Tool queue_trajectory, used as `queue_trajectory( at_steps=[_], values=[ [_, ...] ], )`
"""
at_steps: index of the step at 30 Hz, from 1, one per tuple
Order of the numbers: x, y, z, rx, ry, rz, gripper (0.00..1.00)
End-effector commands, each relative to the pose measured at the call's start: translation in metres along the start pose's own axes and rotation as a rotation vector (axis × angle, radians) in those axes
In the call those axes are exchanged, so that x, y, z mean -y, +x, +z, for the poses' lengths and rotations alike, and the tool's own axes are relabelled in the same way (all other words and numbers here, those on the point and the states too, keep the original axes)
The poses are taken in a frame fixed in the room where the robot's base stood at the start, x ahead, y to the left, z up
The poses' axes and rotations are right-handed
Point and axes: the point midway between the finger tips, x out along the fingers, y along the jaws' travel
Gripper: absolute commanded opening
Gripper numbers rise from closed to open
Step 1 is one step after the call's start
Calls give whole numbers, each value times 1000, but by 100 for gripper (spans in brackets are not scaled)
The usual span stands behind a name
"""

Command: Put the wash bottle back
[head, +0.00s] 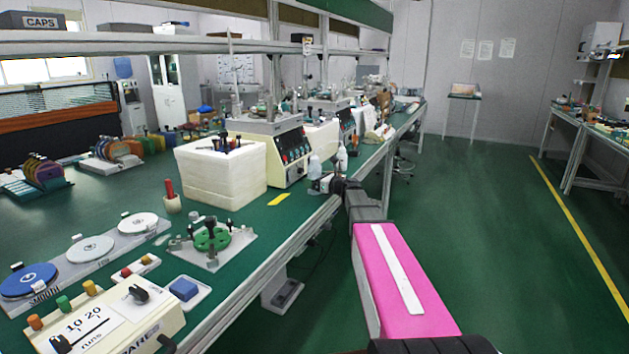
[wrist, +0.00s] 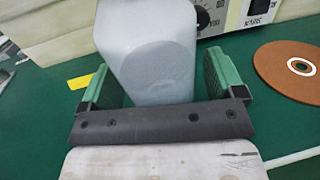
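A white translucent wash bottle (wrist: 155,55) stands between my gripper's two green finger pads in the wrist view. Green worktop shows between the bottle and both pads, so my gripper (wrist: 165,82) is open around it and not clamped. The bottle's top is out of the wrist view. In the head view my gripper (head: 322,184) is small, at the bench's front edge, by a pale bottle (head: 314,168) that seems to be the same one. A second pale bottle (head: 342,158) stands just to its right.
A cream machine with knobs (head: 287,155) and a white block (head: 220,172) stand behind the gripper. A yellow strip (head: 279,199) lies on the bench to its left. A brown disc (wrist: 288,70) lies right of the gripper. The aisle floor (head: 500,220) is clear.

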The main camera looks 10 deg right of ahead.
Motion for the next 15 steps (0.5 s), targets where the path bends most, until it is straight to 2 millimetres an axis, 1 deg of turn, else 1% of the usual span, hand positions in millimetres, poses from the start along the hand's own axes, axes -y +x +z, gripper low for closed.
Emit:
queue_trajectory(
  at_steps=[9,11,15],
  values=[
    [0,-2,3,0,0,-1,88],
    [0,-8,2,0,0,-1,88],
    [-2,-31,2,0,0,-3,88]
  ],
)
